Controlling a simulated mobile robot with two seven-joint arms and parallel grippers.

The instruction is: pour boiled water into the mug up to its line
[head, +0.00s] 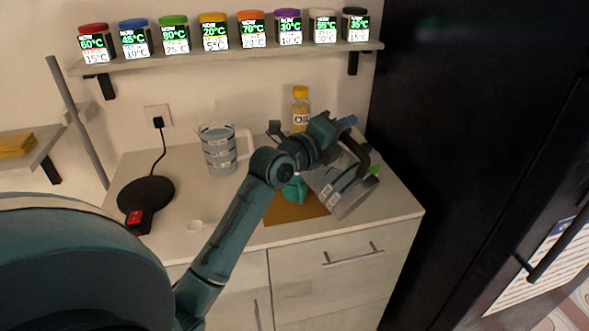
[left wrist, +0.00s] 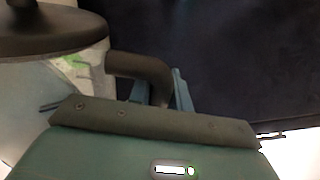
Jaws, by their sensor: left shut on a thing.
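My left gripper (head: 348,132) is shut on the dark handle of the clear kettle (head: 345,190). The kettle is tilted over the right part of the brown board, its lower end toward the front. In the left wrist view the gripper (left wrist: 160,88) closes on the handle, and the kettle (left wrist: 75,75) with its dark lid fills the left. A teal mug (head: 294,191) stands on the board beside the kettle, partly behind my arm. Its inside, its line and any water in it are hidden. I cannot tell whether water is flowing. My right gripper is out of view.
A measuring jug (head: 218,155) of water and an oil bottle (head: 300,105) stand at the back. A dark tall cabinet (head: 470,120) bounds the right.

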